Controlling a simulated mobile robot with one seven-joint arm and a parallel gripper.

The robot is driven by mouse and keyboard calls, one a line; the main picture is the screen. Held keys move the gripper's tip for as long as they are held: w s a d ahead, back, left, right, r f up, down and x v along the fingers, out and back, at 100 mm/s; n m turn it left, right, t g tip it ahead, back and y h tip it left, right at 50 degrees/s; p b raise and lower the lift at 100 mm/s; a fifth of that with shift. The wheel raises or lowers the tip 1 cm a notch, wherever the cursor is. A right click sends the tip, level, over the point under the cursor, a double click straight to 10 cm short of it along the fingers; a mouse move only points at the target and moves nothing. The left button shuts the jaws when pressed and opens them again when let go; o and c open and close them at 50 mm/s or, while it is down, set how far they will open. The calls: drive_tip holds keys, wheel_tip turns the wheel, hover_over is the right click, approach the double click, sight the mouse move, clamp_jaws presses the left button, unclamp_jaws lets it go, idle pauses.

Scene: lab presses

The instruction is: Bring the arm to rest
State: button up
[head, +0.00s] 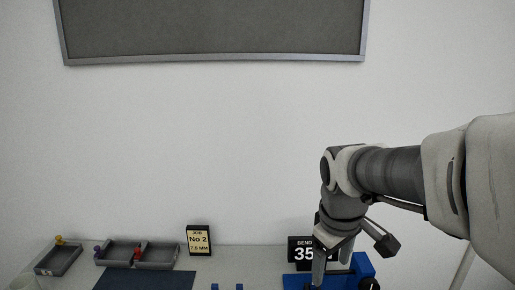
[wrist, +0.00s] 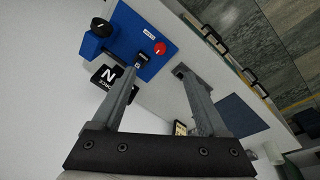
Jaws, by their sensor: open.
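My arm comes in from the right of the head view and bends down at the wrist. My gripper (head: 331,272) points down in front of the blue press (head: 362,266) and the black BEND sign (head: 301,254), partly covering both. In the wrist view the two fingers of my gripper (wrist: 160,70) stand wide apart with nothing between them. The blue press (wrist: 140,28) with a red knob (wrist: 160,48) lies beyond the fingertips there. I cannot tell the exact gap between fingers and press.
Grey trays (head: 58,260) with small coloured pieces stand at the left of the bench, beside a dark blue mat (head: 145,280). A job card (head: 199,240) stands at the back. A grey board (head: 210,30) hangs on the wall. The air left of my arm is clear.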

drive_tip(key=s+r+m+t, duration=0.2)
drive_tip(key=s+m, duration=0.4)
drive_tip(key=s, duration=0.5)
drive_tip(key=shift+s+r+m+t+y, duration=0.3)
drive_tip(key=shift+s+r+t+y, duration=0.1)
drive_tip(key=shift+t, duration=0.3)
